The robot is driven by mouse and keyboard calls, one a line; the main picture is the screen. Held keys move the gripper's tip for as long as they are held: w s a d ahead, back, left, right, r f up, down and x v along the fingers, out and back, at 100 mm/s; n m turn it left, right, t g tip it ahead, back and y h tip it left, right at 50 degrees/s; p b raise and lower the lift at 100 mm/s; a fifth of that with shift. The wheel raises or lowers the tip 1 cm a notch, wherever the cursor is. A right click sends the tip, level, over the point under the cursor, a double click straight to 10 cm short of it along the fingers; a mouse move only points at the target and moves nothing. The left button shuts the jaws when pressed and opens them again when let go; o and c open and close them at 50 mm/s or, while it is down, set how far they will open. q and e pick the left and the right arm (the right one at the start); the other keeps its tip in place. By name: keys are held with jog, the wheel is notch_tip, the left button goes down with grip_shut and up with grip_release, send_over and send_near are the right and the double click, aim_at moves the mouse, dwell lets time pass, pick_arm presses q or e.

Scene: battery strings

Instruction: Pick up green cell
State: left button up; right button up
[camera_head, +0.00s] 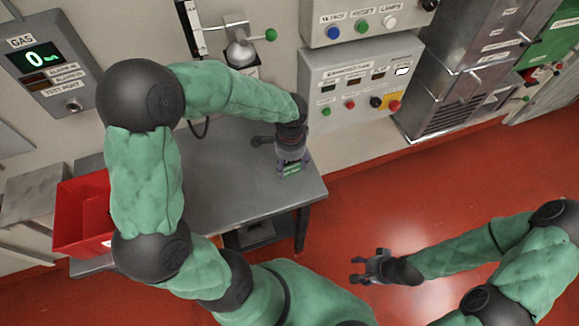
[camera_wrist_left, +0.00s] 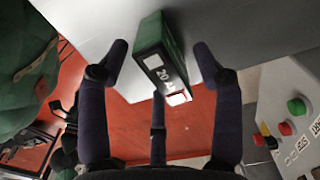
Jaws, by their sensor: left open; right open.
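The green cell (camera_head: 291,168) stands on the grey table near its right edge, mostly covered by my left gripper in the head view. In the left wrist view the green cell (camera_wrist_left: 155,50) shows a dark face with a white label, and it lies between the spread fingers. My left gripper (camera_head: 291,160) is open over the cell, with the fingertips on either side of it; I cannot tell whether they touch it. My right gripper (camera_head: 368,268) is open and empty, out over the red floor to the right of the table.
The grey table (camera_head: 225,165) has clear room left of the cell. A red bin (camera_head: 82,215) stands at the table's left end. A wall panel with buttons (camera_head: 360,80) is close behind and right of my left gripper. A gas meter (camera_head: 40,60) hangs at upper left.

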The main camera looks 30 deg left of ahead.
pick_arm(q)
grip_shut()
jog(key=shift+r, duration=0.15)
